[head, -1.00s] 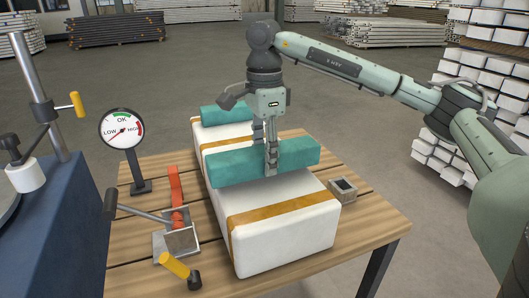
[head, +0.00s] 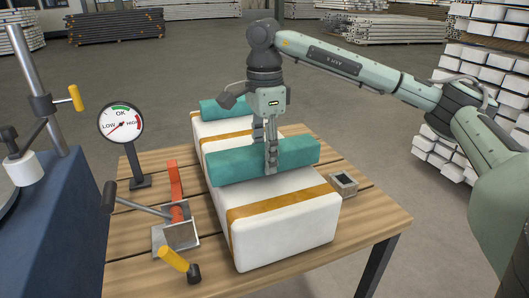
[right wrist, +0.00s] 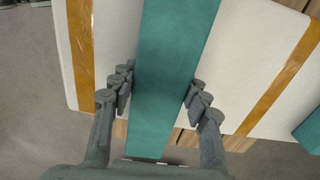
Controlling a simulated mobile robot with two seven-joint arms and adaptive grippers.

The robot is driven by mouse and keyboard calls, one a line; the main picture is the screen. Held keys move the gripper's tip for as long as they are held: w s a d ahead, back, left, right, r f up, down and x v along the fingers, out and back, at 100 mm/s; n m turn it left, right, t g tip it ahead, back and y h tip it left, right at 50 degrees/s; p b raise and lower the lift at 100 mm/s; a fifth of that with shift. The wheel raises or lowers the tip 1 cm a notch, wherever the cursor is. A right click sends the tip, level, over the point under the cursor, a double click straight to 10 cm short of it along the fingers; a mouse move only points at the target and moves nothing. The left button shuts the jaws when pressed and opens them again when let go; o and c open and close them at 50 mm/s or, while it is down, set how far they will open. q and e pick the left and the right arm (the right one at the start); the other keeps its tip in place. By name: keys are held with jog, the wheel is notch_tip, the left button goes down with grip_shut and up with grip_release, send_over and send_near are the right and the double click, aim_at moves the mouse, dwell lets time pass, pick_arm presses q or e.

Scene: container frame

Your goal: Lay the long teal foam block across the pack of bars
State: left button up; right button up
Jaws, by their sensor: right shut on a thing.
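The long teal foam block (head: 300,152) is held level, crosswise over the middle of the white wrapped pack of bars (head: 285,245). It sits very low over the pack's top; I cannot tell whether it touches. My right gripper (head: 265,160) points down and is shut on the teal foam block near its middle. In the right wrist view the fingers stand on both sides of the teal block (right wrist: 170,70), above the white pack (right wrist: 115,45). My left gripper is not in view.
A second teal block (head: 222,108) lies across the pack's far end. Orange bands (head: 280,203) circle the pack. Left of it on the wooden table (head: 350,232) are a dial gauge (head: 121,123) and a strap lever tool (head: 175,236). A small dark-topped box (head: 343,184) stands at right.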

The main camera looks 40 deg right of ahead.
jog(key=shift+f, duration=0.3)
jog(key=o, duration=1)
notch_tip(320, 180, up, 12)
jog(key=shift+r, duration=0.1)
